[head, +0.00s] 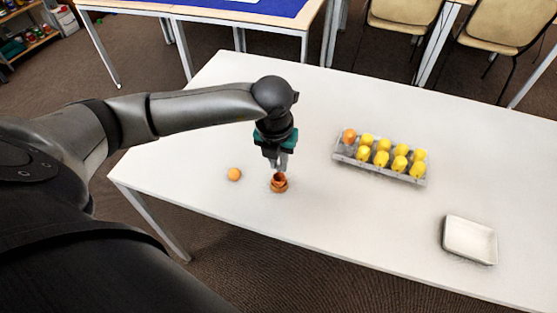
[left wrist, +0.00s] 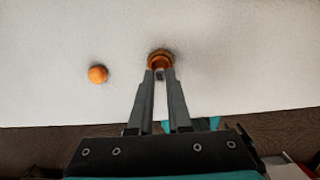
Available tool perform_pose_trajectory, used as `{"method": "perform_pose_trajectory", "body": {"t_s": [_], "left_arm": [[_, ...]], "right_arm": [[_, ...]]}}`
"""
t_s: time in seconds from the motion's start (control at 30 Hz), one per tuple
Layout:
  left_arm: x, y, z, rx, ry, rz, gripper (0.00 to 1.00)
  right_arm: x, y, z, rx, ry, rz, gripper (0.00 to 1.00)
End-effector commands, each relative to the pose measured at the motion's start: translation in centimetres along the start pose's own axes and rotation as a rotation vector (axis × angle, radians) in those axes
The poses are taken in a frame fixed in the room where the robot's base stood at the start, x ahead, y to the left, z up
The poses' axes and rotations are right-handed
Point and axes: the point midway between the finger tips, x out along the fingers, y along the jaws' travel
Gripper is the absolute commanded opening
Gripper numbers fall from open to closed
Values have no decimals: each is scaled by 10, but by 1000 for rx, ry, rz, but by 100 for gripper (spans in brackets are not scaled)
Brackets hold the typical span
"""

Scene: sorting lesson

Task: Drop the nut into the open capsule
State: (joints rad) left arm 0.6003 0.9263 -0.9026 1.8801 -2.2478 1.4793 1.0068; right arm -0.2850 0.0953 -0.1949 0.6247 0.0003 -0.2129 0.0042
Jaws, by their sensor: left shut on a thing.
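The open capsule (head: 279,185) is an orange cup standing on the white table with its opening up. It also shows in the left wrist view (left wrist: 160,56), just beyond my fingertips. An orange rounded piece (head: 234,174), perhaps its other half, lies on the table to its left and shows in the left wrist view (left wrist: 98,74). My left gripper (head: 280,167) points down right over the capsule's opening. Its fingers (left wrist: 160,73) are shut on a small grey thing, apparently the nut (left wrist: 159,76), mostly hidden between the tips. My right gripper is not in view.
A grey tray (head: 381,171) holds several yellow capsules and one orange one at its left end. An empty white dish (head: 469,240) stands at the right. The white table (head: 340,225) is clear between them. Chairs and a blue-topped table stand behind.

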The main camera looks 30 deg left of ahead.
Motion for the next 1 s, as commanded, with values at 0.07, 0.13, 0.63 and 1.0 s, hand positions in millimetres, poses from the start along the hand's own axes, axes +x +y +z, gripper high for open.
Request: {"method": "perform_pose_trajectory", "body": {"t_s": [0.07, 0.13, 0.63, 1.0], "left_arm": [[2, 0, 0, 0, 0, 0, 0], [4, 0, -1, 0, 0, 0, 0], [14, 0, -2, 0, 0, 0, 0], [21, 0, -3, 0, 0, 0, 0]], "right_arm": [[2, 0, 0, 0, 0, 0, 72], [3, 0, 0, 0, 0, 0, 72], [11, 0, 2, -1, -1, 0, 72], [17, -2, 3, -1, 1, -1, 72]]}}
